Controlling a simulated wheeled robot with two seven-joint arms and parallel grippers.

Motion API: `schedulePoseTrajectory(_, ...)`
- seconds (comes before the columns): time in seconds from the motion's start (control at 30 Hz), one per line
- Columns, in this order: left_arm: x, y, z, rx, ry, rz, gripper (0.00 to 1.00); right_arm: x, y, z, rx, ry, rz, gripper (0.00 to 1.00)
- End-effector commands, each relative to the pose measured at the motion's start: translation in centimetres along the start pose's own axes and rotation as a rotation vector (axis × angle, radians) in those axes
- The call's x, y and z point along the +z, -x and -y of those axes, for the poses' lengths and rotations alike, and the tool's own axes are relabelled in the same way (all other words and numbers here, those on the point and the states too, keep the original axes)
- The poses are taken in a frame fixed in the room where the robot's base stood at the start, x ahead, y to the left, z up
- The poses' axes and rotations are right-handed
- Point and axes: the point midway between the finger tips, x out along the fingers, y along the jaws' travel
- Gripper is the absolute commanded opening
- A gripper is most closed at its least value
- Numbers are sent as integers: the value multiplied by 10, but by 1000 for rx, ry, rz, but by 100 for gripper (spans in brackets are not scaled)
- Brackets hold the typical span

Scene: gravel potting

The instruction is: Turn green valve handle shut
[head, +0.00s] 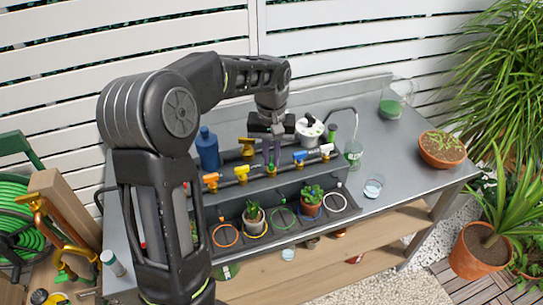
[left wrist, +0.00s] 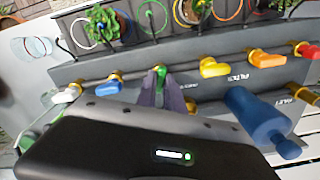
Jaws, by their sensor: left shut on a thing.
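The green valve handle (left wrist: 160,74) shows between my left gripper's fingers in the left wrist view, on a brass valve along the pipe. My left gripper (head: 271,163) is shut on it, pointing down, its purple-grey fingers on either side. The fingers also show in the left wrist view (left wrist: 163,90). In the head view the fingers hide most or all of the green handle, so I cannot tell its exact angle there. My right gripper is not in view.
Beside it on the pipe are a blue handle (head: 300,156) and a yellow handle (head: 241,171), with orange (head: 211,180) and white (head: 327,150) farther out.

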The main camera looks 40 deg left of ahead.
Motion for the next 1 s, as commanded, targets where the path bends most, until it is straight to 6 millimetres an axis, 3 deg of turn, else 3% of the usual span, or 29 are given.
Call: schedulePoseTrajectory(1.0,-1,1,0,-1,-947,-4,0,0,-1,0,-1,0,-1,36)
